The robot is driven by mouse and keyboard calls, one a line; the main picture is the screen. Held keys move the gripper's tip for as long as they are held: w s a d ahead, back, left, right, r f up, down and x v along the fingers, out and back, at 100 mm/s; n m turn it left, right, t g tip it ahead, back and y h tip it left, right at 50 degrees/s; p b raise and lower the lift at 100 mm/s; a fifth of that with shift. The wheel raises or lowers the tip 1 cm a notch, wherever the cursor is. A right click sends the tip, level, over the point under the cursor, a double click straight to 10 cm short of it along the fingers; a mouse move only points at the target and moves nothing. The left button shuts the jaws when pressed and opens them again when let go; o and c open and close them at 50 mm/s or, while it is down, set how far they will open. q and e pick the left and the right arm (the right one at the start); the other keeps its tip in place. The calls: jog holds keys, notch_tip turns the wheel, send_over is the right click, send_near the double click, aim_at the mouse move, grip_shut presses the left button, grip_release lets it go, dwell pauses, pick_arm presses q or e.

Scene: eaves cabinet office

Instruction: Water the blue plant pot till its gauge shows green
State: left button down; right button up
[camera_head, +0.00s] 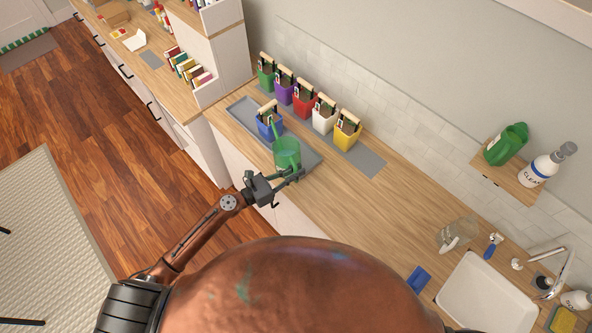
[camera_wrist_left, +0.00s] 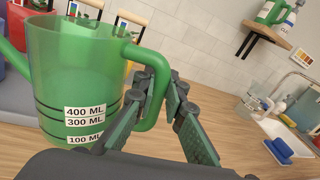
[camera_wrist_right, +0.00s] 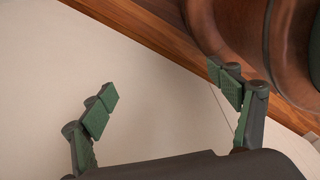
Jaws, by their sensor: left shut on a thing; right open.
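The blue plant pot (camera_head: 268,129) stands on a grey tray (camera_head: 241,109) on the wooden counter. A small marker shows on the pot, but its gauge colour is too small to read. The green watering can (camera_head: 288,155) is just in front of the pot, its spout reaching towards it. I cannot tell whether any water flows. In the left wrist view the can (camera_wrist_left: 75,75) is roughly upright, with labels 400, 300 and 100 ML. My left gripper (camera_head: 298,175) is shut on its handle (camera_wrist_left: 158,85). My right gripper (camera_wrist_right: 163,88) is open and empty, away from the counter.
Green, purple, red, white and yellow (camera_head: 346,135) pots line the wall behind. A glass jug (camera_head: 457,234), blue sponge-like block (camera_head: 418,279) and white sink (camera_head: 487,300) are at right. Shelves with books (camera_head: 190,68) stand at left. The middle counter is clear.

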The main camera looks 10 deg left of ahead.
aim_at(296, 167)
pick_arm(q)
jog(key=shift+w+r+n+p, duration=0.15)
jog(key=shift+r+n+p, duration=0.35)
jog(key=shift+r+p, duration=1.3)
jog(key=shift+f, duration=0.4)
jog(key=shift+r+p, duration=0.1)
jog(key=shift+p, duration=0.25)
jog(key=shift+r, duration=0.15)
jog(key=shift+r+p, duration=0.2)
jog(key=shift+p, duration=0.3)
dwell(0.7)
